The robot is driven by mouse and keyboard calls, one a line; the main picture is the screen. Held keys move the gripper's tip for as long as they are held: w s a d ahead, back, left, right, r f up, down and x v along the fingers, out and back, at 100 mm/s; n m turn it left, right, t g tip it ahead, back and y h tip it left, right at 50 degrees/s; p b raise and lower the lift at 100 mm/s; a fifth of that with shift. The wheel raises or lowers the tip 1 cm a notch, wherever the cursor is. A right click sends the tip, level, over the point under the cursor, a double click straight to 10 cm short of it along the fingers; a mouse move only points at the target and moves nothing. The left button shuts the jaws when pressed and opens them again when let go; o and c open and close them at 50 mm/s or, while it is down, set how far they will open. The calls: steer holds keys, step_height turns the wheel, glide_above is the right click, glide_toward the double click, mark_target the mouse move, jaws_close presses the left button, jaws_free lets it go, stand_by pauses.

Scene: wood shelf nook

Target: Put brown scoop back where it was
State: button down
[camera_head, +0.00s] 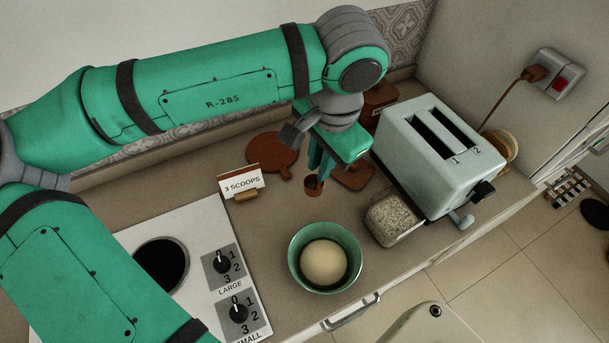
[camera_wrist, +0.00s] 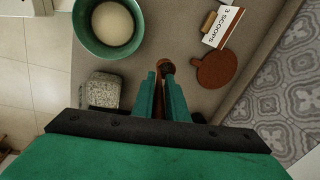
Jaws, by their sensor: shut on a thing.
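My gripper (camera_head: 319,163) points down over the counter and is shut on the brown scoop (camera_head: 313,187). In the wrist view, the scoop's small round cup (camera_wrist: 167,66) shows just past my fingertips (camera_wrist: 163,88). Most of its handle is hidden between the fingers. I cannot tell whether the scoop touches the counter. A green bowl (camera_head: 325,284) with a pale mound in it stands in front of the scoop; it also shows in the wrist view (camera_wrist: 80,36). A flat brown piece (camera_head: 353,177) lies right of my gripper, partly hidden.
A round brown board (camera_head: 272,151) and a "3 SCOOPS" card (camera_head: 240,180) are left of my gripper. A pale toaster (camera_head: 437,150) and a speckled loaf (camera_head: 395,217) are right. A brown canister (camera_head: 380,100) is behind. A hob (camera_head: 190,265) lies front left.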

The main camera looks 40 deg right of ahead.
steer(key=w+f, duration=0.3)
steer(key=f, duration=0.4)
steer(key=shift+a, duration=0.45)
steer(key=shift+w+f, duration=0.1)
steer(key=shift+f, duration=0.05)
steer(key=c, duration=1.7)
jaws_free()
steer(key=shift+c, duration=0.2)
step_height(320, 180, up, 12)
steer(key=s, duration=0.2)
steer(key=shift+a, duration=0.25)
